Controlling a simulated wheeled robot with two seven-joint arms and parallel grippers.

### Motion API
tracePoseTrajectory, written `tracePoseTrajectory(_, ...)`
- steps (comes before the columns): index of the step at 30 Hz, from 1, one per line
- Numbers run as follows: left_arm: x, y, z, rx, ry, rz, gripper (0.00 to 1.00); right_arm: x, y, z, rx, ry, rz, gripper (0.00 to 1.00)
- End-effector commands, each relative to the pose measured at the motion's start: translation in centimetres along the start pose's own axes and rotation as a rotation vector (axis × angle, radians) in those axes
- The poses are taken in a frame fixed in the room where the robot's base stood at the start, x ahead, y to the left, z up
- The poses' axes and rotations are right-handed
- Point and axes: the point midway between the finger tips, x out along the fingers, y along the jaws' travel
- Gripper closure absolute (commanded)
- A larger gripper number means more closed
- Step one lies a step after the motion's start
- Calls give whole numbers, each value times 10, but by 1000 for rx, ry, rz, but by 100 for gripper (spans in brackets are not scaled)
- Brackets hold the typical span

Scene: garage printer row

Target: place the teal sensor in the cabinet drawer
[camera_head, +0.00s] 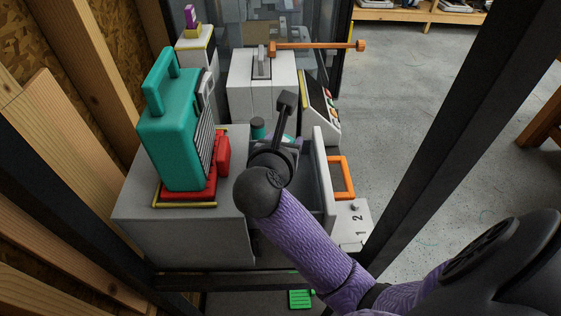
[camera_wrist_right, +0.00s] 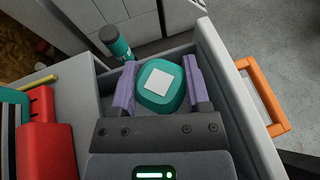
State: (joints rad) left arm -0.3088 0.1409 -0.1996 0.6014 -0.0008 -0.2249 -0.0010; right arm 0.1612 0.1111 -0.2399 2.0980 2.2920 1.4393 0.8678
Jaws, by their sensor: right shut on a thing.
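The teal sensor (camera_wrist_right: 161,84) is a rounded block with a white square on top. In the right wrist view it sits between the two purple fingers of my right gripper (camera_wrist_right: 160,65), which is shut on it. The cabinet drawer (camera_wrist_right: 232,95) is pulled open, with an orange handle (camera_wrist_right: 262,97) on its front; the sensor is over or inside the drawer, and its exact height is unclear. In the head view the drawer front (camera_head: 321,165) shows right of my wrist, which hides most of the sensor and drawer inside. My left gripper is not in view.
A teal cylinder with a dark cap (camera_wrist_right: 117,43) stands near the drawer's far end. A teal case (camera_head: 170,130) and a red part (camera_head: 222,152) sit on the grey cabinet (camera_head: 140,215) at left. Grey units and an orange bar (camera_head: 320,45) stand behind; dark posts frame the workspace.

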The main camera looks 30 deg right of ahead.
Motion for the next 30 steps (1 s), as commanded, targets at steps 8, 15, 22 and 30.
tracePoseTrajectory(8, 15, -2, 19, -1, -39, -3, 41, 14, 0, -33, -1, 1, 0, 98)
tracePoseTrajectory(15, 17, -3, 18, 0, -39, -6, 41, 14, 0, -35, -1, 1, 0, 98)
tracePoseTrajectory(22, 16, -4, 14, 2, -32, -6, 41, 14, 0, -35, -1, 1, 0, 25)
tracePoseTrajectory(30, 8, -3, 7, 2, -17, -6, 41, 8, 3, -26, 2, 3, 1, 25)
